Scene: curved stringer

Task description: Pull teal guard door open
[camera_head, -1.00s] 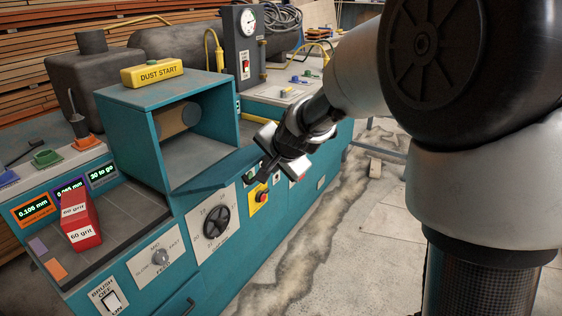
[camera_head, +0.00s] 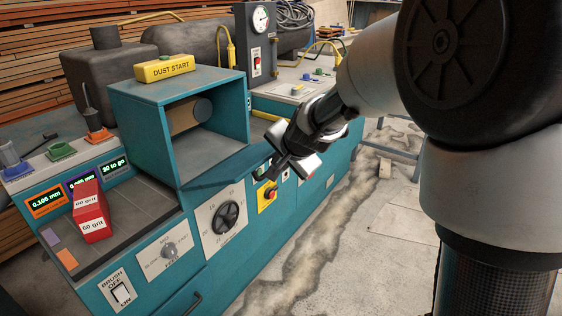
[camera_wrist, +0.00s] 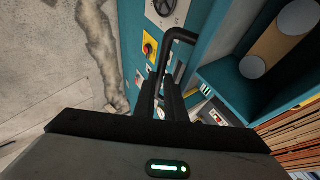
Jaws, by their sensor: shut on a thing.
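The teal guard door (camera_head: 232,168) is a flat panel at the front of the teal box on the machine. In the head view it slopes outward from the lower edge of the box's opening, which stands uncovered. In the wrist view a black bent bar handle (camera_wrist: 181,35) shows beside a teal panel (camera_wrist: 208,38). My gripper (camera_head: 277,170) is at the outer right end of the door. Its dark fingers (camera_wrist: 165,98) are shut on the handle; the exact contact is partly hidden by the fingers.
Inside the box is a brown roller (camera_head: 188,115). Below the door are a black dial (camera_head: 226,217) and a red stop button on a yellow plate (camera_head: 268,195). A red grit block (camera_head: 90,212) lies on the left bed. Bare concrete floor (camera_head: 345,250) lies in front.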

